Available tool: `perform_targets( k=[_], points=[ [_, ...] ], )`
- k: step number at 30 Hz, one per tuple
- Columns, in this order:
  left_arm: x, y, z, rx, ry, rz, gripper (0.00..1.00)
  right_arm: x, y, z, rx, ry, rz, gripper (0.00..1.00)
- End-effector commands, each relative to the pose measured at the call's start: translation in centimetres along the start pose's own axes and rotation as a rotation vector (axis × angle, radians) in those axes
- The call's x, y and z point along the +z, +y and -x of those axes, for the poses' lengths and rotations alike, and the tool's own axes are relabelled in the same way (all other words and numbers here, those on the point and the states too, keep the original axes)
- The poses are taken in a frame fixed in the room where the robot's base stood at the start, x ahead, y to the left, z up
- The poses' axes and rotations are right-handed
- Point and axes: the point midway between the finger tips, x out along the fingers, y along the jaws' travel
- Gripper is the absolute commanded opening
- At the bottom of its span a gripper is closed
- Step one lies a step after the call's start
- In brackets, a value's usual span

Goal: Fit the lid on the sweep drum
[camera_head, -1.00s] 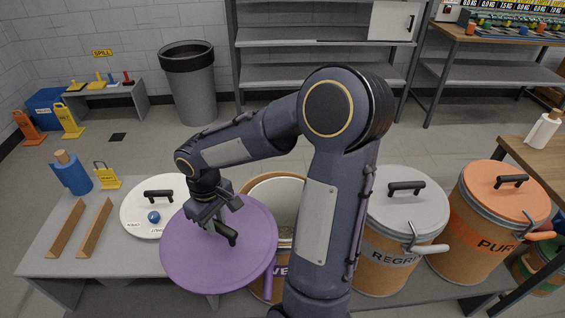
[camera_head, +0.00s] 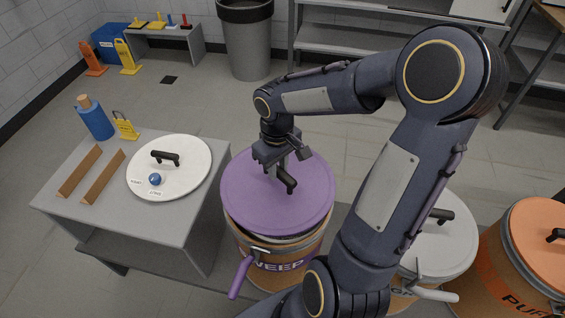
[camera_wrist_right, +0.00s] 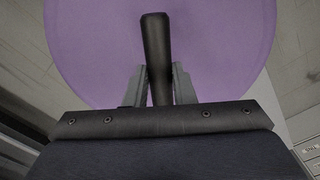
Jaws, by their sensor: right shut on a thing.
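The purple lid (camera_head: 250,190) is over the mouth of the sweep drum (camera_head: 290,270), a brown drum with "WEEP" lettering visible. A thin pale rim shows below the lid at the front right, so it looks slightly raised or tilted; I cannot tell whether it is seated. The drum's purple latch lever (camera_head: 241,278) hangs out at the front left. My right gripper (camera_head: 284,168) is shut on the lid's black handle (camera_head: 288,183). In the right wrist view the handle (camera_wrist_right: 155,45) runs between the fingers (camera_wrist_right: 158,85). My left gripper is not in view.
A grey-lidded drum (camera_head: 455,250) and an orange-lidded drum (camera_head: 535,240) stand at right.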

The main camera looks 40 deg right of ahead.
Motion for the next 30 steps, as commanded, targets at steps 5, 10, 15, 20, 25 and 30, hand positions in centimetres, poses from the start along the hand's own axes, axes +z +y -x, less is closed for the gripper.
perform_targets(
  k=[5,10,15,20,25,30],
  points=[
    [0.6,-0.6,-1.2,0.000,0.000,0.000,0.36,0.0,0.0,-1.7,0.000,0.000,0.000,0.00],
    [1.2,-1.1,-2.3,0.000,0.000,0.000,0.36,0.0,0.1,-3.3,0.001,0.001,-0.001,0.00],
    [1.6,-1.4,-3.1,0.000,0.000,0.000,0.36,0.0,0.0,-4.5,0.001,0.002,0.000,0.00],
    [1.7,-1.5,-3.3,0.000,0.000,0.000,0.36,-0.1,0.0,-4.8,0.001,0.002,0.000,0.00],
    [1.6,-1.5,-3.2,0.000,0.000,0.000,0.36,0.0,0.0,-4.7,0.001,0.001,0.000,0.00],
    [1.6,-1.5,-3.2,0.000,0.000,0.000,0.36,0.0,0.0,-4.7,0.001,0.001,0.000,0.00]
  ],
)
